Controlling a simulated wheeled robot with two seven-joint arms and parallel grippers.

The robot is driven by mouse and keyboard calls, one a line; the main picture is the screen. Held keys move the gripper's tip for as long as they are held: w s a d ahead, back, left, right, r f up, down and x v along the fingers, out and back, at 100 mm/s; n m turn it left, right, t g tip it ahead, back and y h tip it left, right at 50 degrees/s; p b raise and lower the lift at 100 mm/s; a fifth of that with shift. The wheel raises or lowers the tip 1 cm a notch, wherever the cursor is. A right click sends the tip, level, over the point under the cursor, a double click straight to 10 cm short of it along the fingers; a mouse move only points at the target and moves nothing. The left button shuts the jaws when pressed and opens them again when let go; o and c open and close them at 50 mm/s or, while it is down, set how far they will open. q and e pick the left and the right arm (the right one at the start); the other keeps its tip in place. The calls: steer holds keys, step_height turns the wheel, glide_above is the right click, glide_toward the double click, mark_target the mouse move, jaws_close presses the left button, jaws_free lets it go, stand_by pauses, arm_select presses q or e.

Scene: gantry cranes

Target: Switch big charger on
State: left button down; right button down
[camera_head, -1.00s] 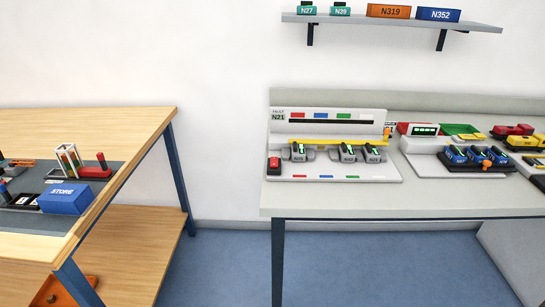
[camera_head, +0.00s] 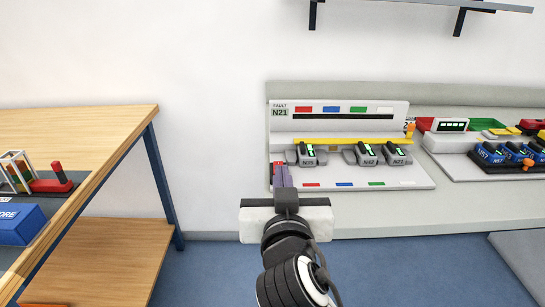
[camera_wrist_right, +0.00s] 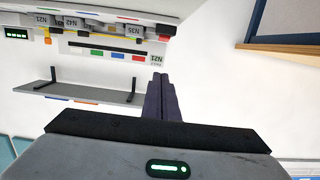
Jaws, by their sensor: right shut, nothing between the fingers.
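The big charger, a white unit labelled N21 (camera_head: 425,174), stands on the grey bench with grey batteries (camera_head: 366,155) under a yellow bar. Its red switch (camera_head: 277,164) at the front left is partly hidden behind my right gripper (camera_head: 283,172). The right gripper is shut and empty, its dark fingers pointing at the switch; I cannot tell whether they touch it. In the right wrist view the shut fingers (camera_wrist_right: 160,96) show with a clear gap to the charger (camera_wrist_right: 105,46), which appears upside down. My left gripper is out of view.
A second charger (camera_head: 450,142) with blue batteries stands to the right on the bench. A wooden table (camera_head: 110,120) with a blue box (camera_head: 18,222) is at the left. A wall shelf (camera_head: 420,3) is above. Blue floor lies between the tables.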

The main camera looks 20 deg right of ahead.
glide_toward(279, 162)
steer(key=w+r, duration=0.2)
steer(key=w+d+r, duration=0.1)
steer(key=w+r, duration=0.1)
steer(key=shift+w+r, duration=0.3)
steer(key=shift+r, duration=0.05)
steer(key=f, duration=0.1)
steer(key=w+f, duration=0.1)
steer(key=f, duration=0.1)
steer(key=shift+w+d+f, duration=0.1)
steer(key=shift+w+d, duration=0.05)
steer(key=shift+d, duration=0.1)
steer(key=shift+f, duration=0.5)
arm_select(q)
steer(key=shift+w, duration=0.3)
